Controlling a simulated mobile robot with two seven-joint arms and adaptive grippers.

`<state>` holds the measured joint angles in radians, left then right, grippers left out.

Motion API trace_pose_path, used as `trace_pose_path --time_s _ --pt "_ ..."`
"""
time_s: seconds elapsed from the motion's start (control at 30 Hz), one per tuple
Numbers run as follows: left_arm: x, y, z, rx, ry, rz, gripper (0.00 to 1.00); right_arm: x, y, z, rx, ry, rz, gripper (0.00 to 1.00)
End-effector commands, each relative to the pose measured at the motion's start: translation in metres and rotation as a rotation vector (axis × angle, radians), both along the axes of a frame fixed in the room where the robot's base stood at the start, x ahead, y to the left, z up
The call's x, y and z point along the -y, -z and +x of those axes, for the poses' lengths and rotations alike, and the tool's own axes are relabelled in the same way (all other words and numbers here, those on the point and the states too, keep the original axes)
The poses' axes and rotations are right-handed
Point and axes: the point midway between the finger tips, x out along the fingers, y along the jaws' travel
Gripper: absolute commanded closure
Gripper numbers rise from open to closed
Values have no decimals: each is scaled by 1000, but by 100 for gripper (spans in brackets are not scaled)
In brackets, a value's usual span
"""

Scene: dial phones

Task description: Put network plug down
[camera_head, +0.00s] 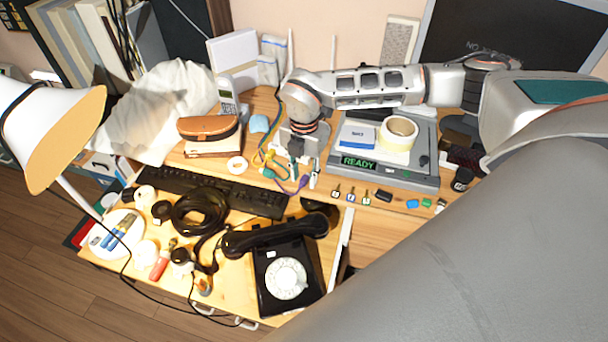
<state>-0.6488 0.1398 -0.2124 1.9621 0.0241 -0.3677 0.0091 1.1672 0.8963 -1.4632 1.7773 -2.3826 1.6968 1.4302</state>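My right arm reaches in from the right, and my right gripper (294,163) points down at the desk, just left of the grey device. Its fingertips are small and dark here, and I cannot tell whether they are open or shut. Thin yellow, green and purple cables (270,160) with small coloured ends lie at and beside the fingertips. A purple plug end (303,184) lies on the wood just below the gripper. I cannot make out which end is the network plug, or whether one is held. My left gripper is not in view.
A grey device with a READY display (359,162) stands to the right, carrying a tape roll (398,132). Several small connectors (351,195) lie before it. A black keyboard (212,191), dial phone (286,278) and coiled black cable (199,211) crowd the front left. Bare wood (375,232) shows at the right front.

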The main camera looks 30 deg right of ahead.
Motion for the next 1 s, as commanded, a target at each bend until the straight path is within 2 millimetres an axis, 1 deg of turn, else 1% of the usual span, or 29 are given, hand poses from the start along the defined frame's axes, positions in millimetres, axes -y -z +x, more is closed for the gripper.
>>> trace_pose_path --time_s 0.17,0.4,0.5,0.6,0.77,1.0 --pt "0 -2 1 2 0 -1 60 0 -27 2 4 2 0 72" --pt "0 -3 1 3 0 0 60 0 -77 2 5 0 1 72" --pt "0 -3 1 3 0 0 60 0 -95 1 4 0 1 72" --pt "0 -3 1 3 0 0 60 0 -108 1 3 1 1 72" --pt "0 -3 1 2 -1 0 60 0 -118 1 2 0 0 72" --pt "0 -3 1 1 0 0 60 0 -120 0 1 0 0 72"
